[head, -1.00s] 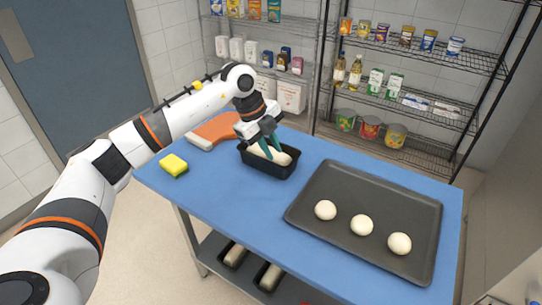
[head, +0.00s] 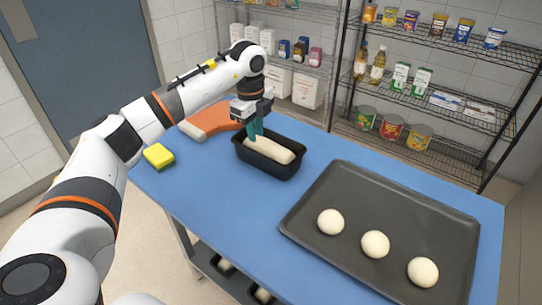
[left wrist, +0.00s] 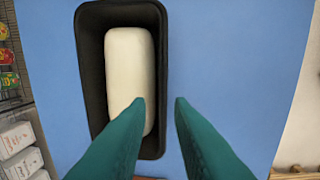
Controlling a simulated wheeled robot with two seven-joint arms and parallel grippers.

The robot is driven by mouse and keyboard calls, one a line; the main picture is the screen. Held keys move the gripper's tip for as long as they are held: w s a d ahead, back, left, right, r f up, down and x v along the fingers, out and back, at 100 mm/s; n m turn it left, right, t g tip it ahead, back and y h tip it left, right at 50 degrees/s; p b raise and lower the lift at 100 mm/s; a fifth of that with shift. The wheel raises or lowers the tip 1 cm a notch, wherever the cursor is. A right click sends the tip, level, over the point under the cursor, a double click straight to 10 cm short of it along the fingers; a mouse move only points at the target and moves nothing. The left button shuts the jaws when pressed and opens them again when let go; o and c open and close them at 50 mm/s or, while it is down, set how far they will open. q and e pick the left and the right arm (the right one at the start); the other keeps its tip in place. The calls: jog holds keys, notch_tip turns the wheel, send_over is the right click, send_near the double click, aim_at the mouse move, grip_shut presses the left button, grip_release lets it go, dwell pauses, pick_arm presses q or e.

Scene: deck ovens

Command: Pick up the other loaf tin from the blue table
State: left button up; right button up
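A black loaf tin (head: 268,169) with a long pale dough in it stands on the blue table (head: 215,207); it also shows in the left wrist view (left wrist: 91,60). My left gripper (head: 255,134) is over the tin's far left end, fingers pointing down. In the left wrist view its teal fingertips (left wrist: 160,100) are apart, one on each side of the tin's right wall as pictured. The left finger overlaps the edge of the dough (left wrist: 128,75). I cannot tell how deep the tips reach. My right gripper is not in view.
A dark baking tray (head: 360,190) with three dough balls lies to the right. A yellow sponge (head: 158,156) and an orange-and-white item (head: 208,121) lie left of the tin. More dough-filled tins sit on the shelf below. Wire racks stand behind.

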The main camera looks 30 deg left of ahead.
aim_at(255, 151)
pick_arm(q)
notch_tip(255, 151, down, 4)
jog(key=shift+s+r+p, duration=0.1)
jog(key=shift+s+p, duration=0.05)
jog(key=shift+p, duration=0.15)
jog(key=shift+a+f, duration=0.1)
jog(key=shift+f, duration=0.6)
jog(key=f, duration=0.1)
jog(key=f+p, duration=0.1)
jog(key=f, duration=0.3)
jog(key=shift+w+a, duration=0.25)
jog(key=shift+w, duration=0.1)
jog(key=shift+c, duration=0.4)
jog(key=shift+r, duration=0.1)
grip_shut()
